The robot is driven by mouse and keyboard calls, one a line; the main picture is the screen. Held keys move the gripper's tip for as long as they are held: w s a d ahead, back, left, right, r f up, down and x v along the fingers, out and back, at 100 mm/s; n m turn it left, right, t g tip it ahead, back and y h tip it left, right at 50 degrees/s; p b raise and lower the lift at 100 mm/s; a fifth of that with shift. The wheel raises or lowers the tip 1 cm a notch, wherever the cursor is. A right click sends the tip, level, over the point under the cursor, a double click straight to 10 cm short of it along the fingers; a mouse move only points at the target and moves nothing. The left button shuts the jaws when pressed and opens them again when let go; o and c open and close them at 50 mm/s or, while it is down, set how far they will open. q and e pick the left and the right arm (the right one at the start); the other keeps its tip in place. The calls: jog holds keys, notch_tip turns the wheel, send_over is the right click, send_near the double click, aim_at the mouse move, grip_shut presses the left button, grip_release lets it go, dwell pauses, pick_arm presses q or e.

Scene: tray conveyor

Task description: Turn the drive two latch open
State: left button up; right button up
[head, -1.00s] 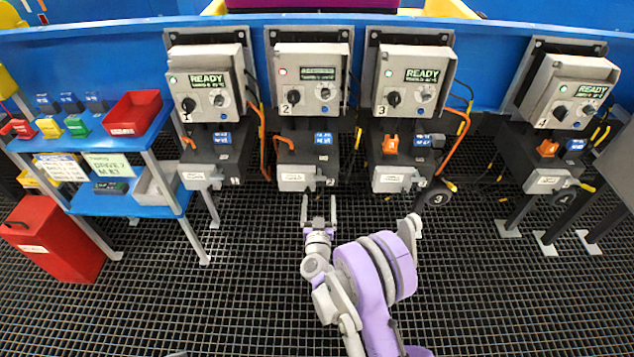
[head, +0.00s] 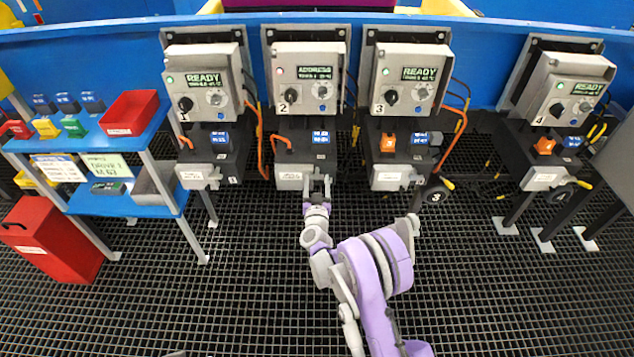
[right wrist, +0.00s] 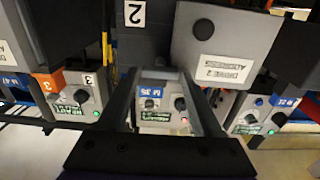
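Drive two (head: 308,80) is the second grey cabinet from the left, with a red lamp and a display reading "ADDRESS". Below it is a dark box with a light grey labelled cover (head: 288,178); the latch is too small to make out in the head view. In the right wrist view the plate (right wrist: 228,68) reads "DRIVE 2 ADDRESS", upside down. My right gripper (head: 317,180) is at the right end of this cover, fingers apart. In the right wrist view a dark part (right wrist: 157,74) shows between the fingers; I cannot tell whether they touch it. My left gripper is out of view.
Drive one (head: 205,85), drive three (head: 410,80) and drive four (head: 570,90) stand alongside, with orange and black cables between. A blue shelf (head: 120,203) with bins and a red box (head: 50,240) are at left. The grated floor in front is clear.

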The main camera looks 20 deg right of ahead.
jog(key=c, duration=0.9)
jog(key=m+b, duration=0.2)
jog(key=m, duration=0.1)
jog(key=shift+f, duration=0.15)
jog(key=m+b, duration=0.1)
jog(key=m, duration=0.4)
jog(key=shift+d+b, duration=0.1)
jog(key=shift+b, duration=0.2)
jog(key=m+b, duration=0.1)
jog(key=m, duration=0.8)
jog(key=shift+d+m, duration=0.1)
jog(key=shift+m, duration=0.3)
jog(key=o, duration=1.4)
jog(key=shift+c, duration=0.2)
